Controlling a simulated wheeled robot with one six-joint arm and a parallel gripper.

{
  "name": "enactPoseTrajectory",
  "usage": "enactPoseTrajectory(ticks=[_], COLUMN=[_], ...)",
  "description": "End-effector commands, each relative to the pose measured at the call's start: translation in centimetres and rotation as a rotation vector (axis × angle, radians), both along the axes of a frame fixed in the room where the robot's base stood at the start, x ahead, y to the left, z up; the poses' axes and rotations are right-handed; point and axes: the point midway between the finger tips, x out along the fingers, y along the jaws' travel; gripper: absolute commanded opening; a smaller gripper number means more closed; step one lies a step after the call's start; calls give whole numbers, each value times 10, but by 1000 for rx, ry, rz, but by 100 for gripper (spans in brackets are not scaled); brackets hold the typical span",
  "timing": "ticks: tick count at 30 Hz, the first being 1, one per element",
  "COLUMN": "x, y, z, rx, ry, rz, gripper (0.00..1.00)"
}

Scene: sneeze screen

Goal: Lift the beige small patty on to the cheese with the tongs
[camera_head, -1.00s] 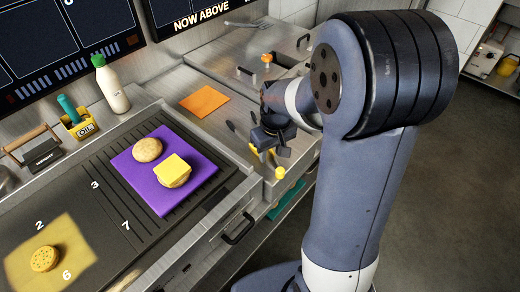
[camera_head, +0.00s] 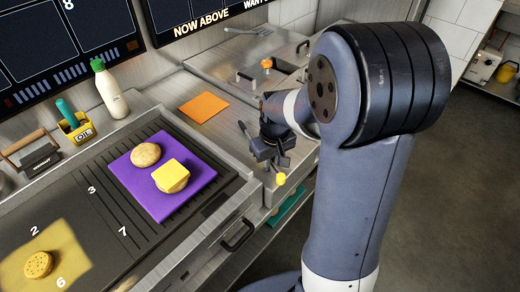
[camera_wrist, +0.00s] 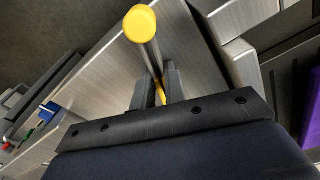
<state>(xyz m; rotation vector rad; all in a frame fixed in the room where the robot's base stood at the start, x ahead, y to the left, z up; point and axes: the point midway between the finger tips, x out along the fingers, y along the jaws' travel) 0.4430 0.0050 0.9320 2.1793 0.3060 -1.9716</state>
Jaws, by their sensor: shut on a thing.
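The beige small patty (camera_head: 38,264), round with small dots, lies on a yellow patch (camera_head: 66,241) at the lower left of the head view. The yellow cheese (camera_head: 171,171) sits on a round piece on the purple board (camera_head: 153,203). My gripper (camera_wrist: 158,91) is shut on the tongs, beyond the right edge of that board and well away from the patty. The tongs (camera_wrist: 148,52) show a round yellow end and a metal shaft in the wrist view. In the head view a yellow end (camera_head: 281,178) shows below my gripper; the rest is mostly hidden.
A beige round bun-like piece (camera_head: 145,155) lies beside the cheese. An orange square (camera_head: 203,108) lies on the steel counter. The dark griddle between patty and board is clear.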

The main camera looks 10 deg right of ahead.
Motion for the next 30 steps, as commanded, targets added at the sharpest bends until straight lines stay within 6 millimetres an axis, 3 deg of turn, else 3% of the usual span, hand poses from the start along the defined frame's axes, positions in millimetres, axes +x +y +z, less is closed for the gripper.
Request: enactPoseTrajectory(ticks=[8,30], x=[0,0], y=[0,0], z=[12,87], rx=[1,0], ry=[-2,-2], rz=[0,0], gripper=[0,0])
